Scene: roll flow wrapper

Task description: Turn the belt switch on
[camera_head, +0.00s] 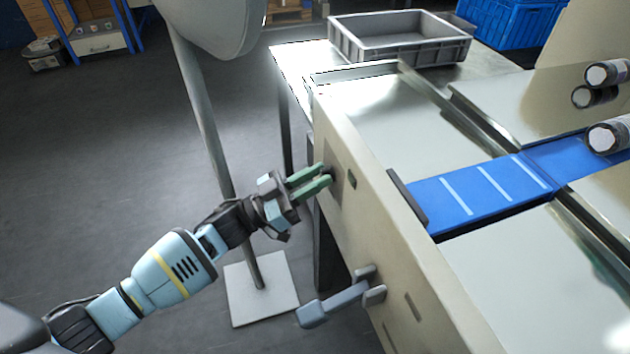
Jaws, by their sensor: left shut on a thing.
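My left gripper (325,177) has green fingers and reaches from the left to the beige side panel (352,215) of the wrapper. Its fingertips are at a small dark belt switch (330,172) on that panel, and it is shut on it. The fingers hide most of the switch, so I cannot tell its position. My right gripper is not in view.
A grey-blue lever (335,302) sticks out of the panel lower down, below my left gripper. A blue belt (480,194) crosses the machine top. A grey crate (400,45) stands at the back. A pole on a white base (262,290) stands behind my left arm.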

